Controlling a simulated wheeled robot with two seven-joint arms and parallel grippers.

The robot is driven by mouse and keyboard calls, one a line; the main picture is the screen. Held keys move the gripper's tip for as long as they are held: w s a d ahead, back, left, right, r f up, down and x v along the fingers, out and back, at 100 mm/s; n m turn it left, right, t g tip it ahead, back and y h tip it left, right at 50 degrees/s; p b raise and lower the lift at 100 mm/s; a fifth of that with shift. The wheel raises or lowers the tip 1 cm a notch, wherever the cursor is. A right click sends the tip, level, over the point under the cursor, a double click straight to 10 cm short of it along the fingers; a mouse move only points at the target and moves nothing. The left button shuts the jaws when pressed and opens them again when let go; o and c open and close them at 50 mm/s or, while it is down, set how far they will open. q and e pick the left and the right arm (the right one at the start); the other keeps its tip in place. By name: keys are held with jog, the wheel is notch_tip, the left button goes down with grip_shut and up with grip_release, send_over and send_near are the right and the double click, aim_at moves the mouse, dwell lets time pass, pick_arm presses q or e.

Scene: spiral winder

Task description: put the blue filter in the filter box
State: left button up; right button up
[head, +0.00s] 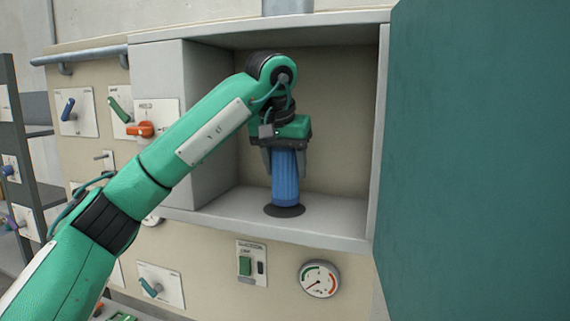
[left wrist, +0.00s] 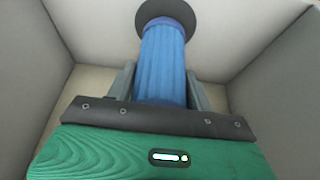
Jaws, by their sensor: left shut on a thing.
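The blue filter (head: 285,180) is a ribbed cylinder standing upright inside the open filter box (head: 225,199). Its lower end is at a dark round seat (head: 297,211) on the box floor; I cannot tell whether it touches. My left gripper (head: 284,160) reaches into the box from above and is shut on the upper part of the filter. In the left wrist view the filter (left wrist: 163,60) is between the two grey fingers, with the dark seat (left wrist: 182,10) at its far end. My right gripper is not in view.
A large teal door (head: 480,150) stands open at the right of the box. A panel with an orange handle (head: 143,129) and other levers is at the left. A green switch (head: 245,265) and a round gauge (head: 318,279) are below. The box has free room around the filter.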

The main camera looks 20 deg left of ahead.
pick_arm(q)
jog(key=shift+a+f+p, duration=0.1)
jog(key=shift+f+p, duration=0.2)
jog(key=shift+f, duration=0.25)
jog(key=shift+s+f, duration=0.1)
jog(key=shift+f, duration=0.05)
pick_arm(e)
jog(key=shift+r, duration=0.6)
pick_arm(q)
jog(key=shift+f, duration=0.15)
jog(key=o, duration=1)
jog(key=shift+o, duration=0.2)
jog(key=shift+r, duration=0.2)
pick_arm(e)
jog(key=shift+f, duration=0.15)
